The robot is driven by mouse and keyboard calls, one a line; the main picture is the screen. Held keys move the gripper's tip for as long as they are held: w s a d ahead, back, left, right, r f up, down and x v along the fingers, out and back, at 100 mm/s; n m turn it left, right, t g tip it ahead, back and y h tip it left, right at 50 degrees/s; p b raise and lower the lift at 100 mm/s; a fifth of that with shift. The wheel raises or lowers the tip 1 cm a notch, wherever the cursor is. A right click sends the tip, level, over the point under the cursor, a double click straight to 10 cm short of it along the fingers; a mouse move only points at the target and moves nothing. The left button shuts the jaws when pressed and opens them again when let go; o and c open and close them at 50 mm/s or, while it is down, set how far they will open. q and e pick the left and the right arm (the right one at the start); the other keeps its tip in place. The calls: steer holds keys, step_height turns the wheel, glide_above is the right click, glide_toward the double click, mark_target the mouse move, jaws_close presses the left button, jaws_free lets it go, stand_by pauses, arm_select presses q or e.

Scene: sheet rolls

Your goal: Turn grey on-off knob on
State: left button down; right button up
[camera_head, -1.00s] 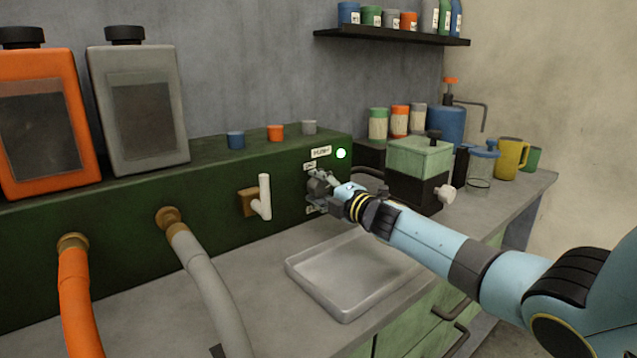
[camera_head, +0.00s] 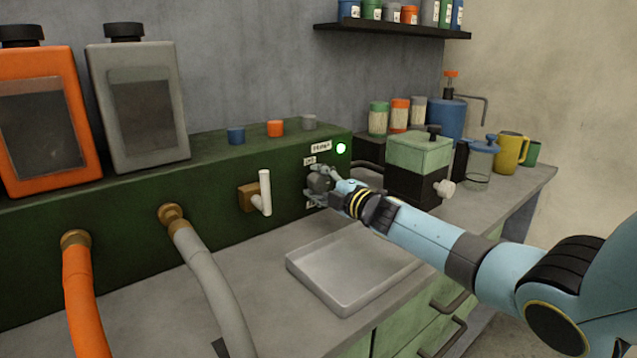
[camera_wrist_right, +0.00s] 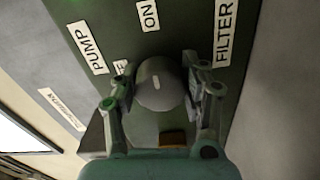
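The grey on-off knob (camera_head: 319,180) sits on the dark green panel (camera_head: 290,197). Another label (camera_wrist_right: 120,67) is partly hidden by a finger. My right gripper (camera_head: 322,183) is at the panel with one finger on each side of the knob. In the wrist view the gripper (camera_wrist_right: 162,82) looks open around it, with small gaps; contact is hard to tell. My left gripper is not in view.
A white lever (camera_head: 265,192) sticks out left of the knob. A metal tray (camera_head: 350,270) lies on the counter below. A green-and-black device (camera_head: 418,158) stands to the right. Orange (camera_head: 80,290) and grey (camera_head: 205,270) hoses hang left.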

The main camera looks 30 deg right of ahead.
steer(key=o, duration=0.4)
steer(key=shift+f, duration=0.1)
steer(key=shift+o, duration=0.2)
steer(key=s, duration=0.8)
steer(key=s+d, duration=0.1)
steer(key=s, duration=0.3)
